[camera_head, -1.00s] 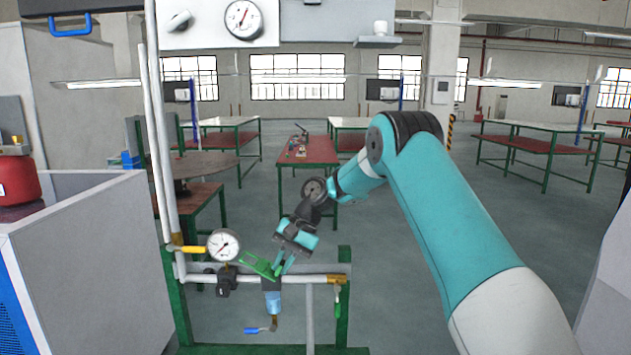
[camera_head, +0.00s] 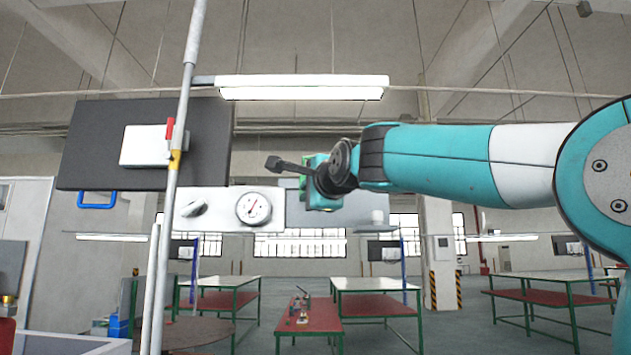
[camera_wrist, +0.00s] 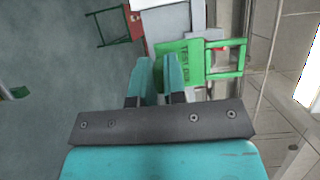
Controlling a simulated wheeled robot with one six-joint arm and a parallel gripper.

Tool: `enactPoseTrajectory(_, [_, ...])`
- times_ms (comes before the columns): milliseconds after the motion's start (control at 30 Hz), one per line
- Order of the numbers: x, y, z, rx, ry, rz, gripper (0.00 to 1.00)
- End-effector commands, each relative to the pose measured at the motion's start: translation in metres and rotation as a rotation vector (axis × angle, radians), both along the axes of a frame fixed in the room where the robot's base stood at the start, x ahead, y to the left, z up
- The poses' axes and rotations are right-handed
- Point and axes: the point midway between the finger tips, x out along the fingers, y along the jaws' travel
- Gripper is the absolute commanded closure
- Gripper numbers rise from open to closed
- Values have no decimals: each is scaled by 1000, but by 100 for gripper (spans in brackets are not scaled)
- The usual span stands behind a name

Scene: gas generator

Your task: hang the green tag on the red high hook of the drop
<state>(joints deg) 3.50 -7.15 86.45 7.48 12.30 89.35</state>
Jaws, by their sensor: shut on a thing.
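The drop is a tall pale pipe (camera_head: 184,100) at the left of the head view, slightly tilted in the picture. A small red piece (camera_head: 170,129), seemingly the red high hook, sits on it above a yellow band (camera_head: 175,160). My gripper (camera_wrist: 159,72) is shut on the green tag (camera_wrist: 180,62), a plate with partly legible lettering and an open green frame at its right end. The fingertips are hidden there.
A dark panel with a white box (camera_head: 144,146) stands behind the pipe. A white panel with a round gauge (camera_head: 253,207) lies between pipe and gripper in the picture. Work tables (camera_head: 373,283) stand farther back. Open air separates the gripper from the pipe.

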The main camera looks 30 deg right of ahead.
Motion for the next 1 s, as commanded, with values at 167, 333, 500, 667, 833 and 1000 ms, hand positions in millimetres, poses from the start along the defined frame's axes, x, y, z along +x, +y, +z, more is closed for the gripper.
enactPoseTrajectory(167, [-16,-1,24,-17,-24,-9,100])
enactPoseTrajectory(333, [-17,-1,25,-20,-24,-10,100])
enactPoseTrajectory(500, [-17,-1,25,-20,-24,-9,100])
enactPoseTrajectory(667, [-18,3,23,-18,-27,-3,100])
enactPoseTrajectory(833, [-8,-4,23,-18,-26,-5,100])
enactPoseTrajectory(1000, [4,-12,22,-19,-27,-5,100])
